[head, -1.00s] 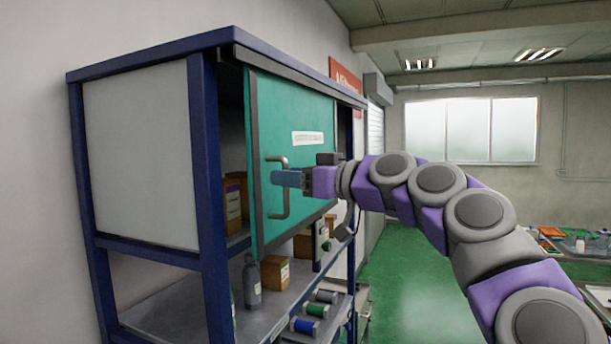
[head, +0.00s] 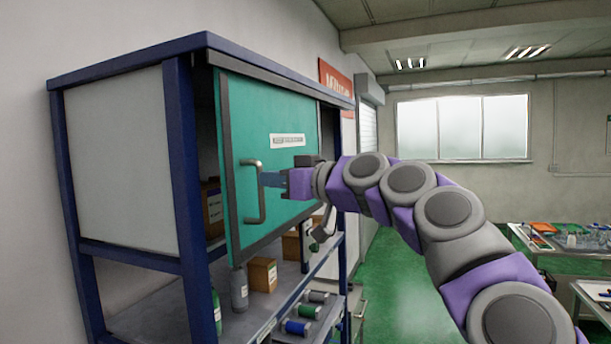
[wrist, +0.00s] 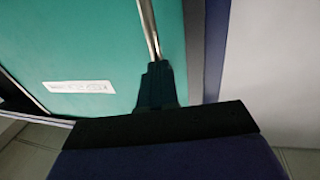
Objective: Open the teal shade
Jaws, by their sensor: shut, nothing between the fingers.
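The teal shade (head: 285,185) is a flat panel with grey edges and a white label, hanging across the front of the blue-framed cabinet (head: 172,150). A dark gap shows between its left edge and the cabinet's front left post. Its upright metal handle (head: 248,212) is near the left edge. My gripper (head: 264,180) is shut and empty, its tips at the handle's bar. In the wrist view, the dark fingertips (wrist: 157,72) meet the end of the visible handle bar (wrist: 149,30); I cannot tell whether they touch it.
Another box (head: 213,208) shows in the gap. Green floor (head: 400,285) is clear to the right; cluttered tables stand farther right.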

